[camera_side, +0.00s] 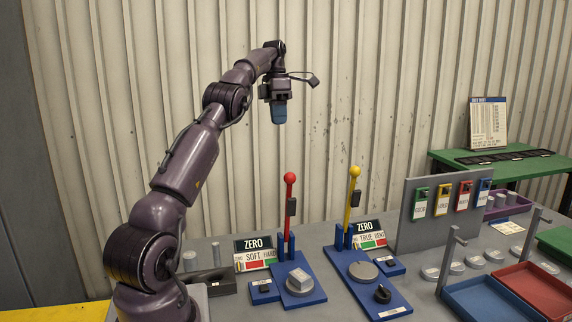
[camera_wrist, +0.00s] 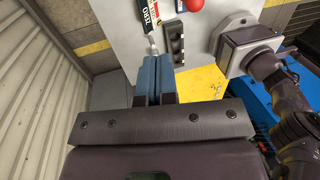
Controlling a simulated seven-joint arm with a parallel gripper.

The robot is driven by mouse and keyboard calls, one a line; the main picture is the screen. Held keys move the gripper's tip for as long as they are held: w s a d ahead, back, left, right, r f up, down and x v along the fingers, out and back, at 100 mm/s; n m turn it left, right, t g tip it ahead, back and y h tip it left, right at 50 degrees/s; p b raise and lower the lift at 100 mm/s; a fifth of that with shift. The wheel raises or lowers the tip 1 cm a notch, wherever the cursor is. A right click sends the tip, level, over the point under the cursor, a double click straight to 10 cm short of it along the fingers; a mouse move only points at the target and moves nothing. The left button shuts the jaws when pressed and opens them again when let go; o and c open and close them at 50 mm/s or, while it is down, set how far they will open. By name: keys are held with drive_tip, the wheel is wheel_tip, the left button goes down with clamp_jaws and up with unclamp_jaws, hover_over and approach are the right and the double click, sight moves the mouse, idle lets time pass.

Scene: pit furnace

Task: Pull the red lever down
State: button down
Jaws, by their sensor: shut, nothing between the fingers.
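The red lever (camera_side: 290,210) stands upright on a blue base (camera_side: 300,289), with a red ball at its top and a dark block on its shaft. Its red ball also shows at the top of the wrist view (camera_wrist: 194,4). My gripper (camera_side: 279,122) hangs in the air above and slightly left of the red ball, apart from it, with its blue fingers pointing down. In the wrist view the fingers (camera_wrist: 154,75) lie side by side, shut with nothing between them.
A yellow lever (camera_side: 354,205) stands upright to the right on its own blue base. Label signs (camera_side: 254,252) stand behind the levers. A grey panel with coloured tags (camera_side: 440,208) and blue and red trays (camera_side: 535,290) are farther right. The air around my gripper is clear.

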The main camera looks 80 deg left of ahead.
drive_tip(key=shift+f, duration=0.1)
drive_tip(key=d+f, duration=0.6)
drive_tip(key=f, duration=0.5)
drive_tip(key=shift+w, duration=0.15)
idle(0.5)
